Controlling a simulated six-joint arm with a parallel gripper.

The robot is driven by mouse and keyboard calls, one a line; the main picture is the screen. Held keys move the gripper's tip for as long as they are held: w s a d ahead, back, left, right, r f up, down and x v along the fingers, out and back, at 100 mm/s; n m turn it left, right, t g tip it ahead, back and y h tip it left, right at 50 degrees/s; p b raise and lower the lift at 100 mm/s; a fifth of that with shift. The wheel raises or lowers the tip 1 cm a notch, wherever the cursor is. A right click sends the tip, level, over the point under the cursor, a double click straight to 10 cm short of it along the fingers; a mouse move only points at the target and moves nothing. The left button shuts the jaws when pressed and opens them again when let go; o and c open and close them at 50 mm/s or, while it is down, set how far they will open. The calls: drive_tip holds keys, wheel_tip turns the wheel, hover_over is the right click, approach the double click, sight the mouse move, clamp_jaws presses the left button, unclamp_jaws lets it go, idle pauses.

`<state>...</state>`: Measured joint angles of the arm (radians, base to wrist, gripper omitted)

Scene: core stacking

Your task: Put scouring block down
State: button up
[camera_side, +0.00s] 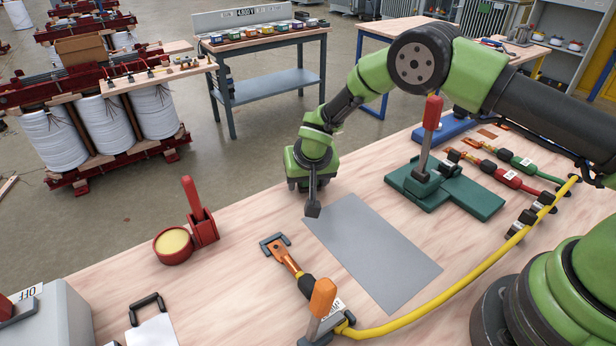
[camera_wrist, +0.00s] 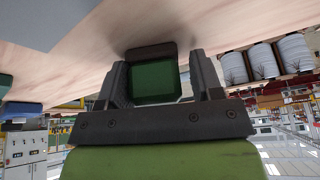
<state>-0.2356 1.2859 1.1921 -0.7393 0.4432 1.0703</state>
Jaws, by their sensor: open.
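The scouring block, a green block (camera_wrist: 155,82) with a dark layer at its far end, shows in the wrist view between the two fingers of my gripper (camera_wrist: 160,78). The dark end is at or close to the wooden tabletop; I cannot tell whether it touches. The fingers are open around the block, with a small gap visible on the right. In the side view my gripper (camera_side: 313,207) points down near the far edge of the bench, just beyond the grey sheet's far corner. The block is not clearly visible there, hidden by the gripper.
A flat grey sheet (camera_side: 372,250) lies near my gripper. To the left are a red pot (camera_side: 173,247) and a red-handled clamp (camera_side: 203,225). An orange-tipped cable lug (camera_side: 285,258) lies in front. A green-based fixture (camera_side: 445,190) stands right. A yellow cable (camera_side: 455,275) crosses the bench.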

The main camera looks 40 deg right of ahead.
drive_tip(key=shift+s+d+f+g, duration=0.3)
drive_tip(key=shift+s+d+f, duration=0.1)
drive_tip(key=shift+f, duration=0.2)
drive_tip(key=shift+r, duration=0.3)
drive_tip(key=s+d+r, duration=0.1)
drive_tip(key=s+r, duration=0.3)
drive_tip(key=r, duration=0.5)
drive_tip(key=s+d+r+t+y, duration=0.1)
drive_tip(key=s+r, duration=0.3)
drive_tip(key=r, duration=0.5)
drive_tip(key=s+d+r, duration=0.1)
drive_tip(key=s+r, duration=0.4)
drive_tip(key=r, duration=0.4)
drive_tip(key=s+r+t+y, duration=0.2)
drive_tip(key=s+r, duration=0.2)
drive_tip(key=s, duration=1.3)
drive_tip(key=shift+d+r+n+y, duration=0.2)
drive_tip(key=shift+d+n+y, duration=0.05)
drive_tip(key=shift+n+y, duration=0.05)
drive_tip(key=shift+o, duration=0.4)
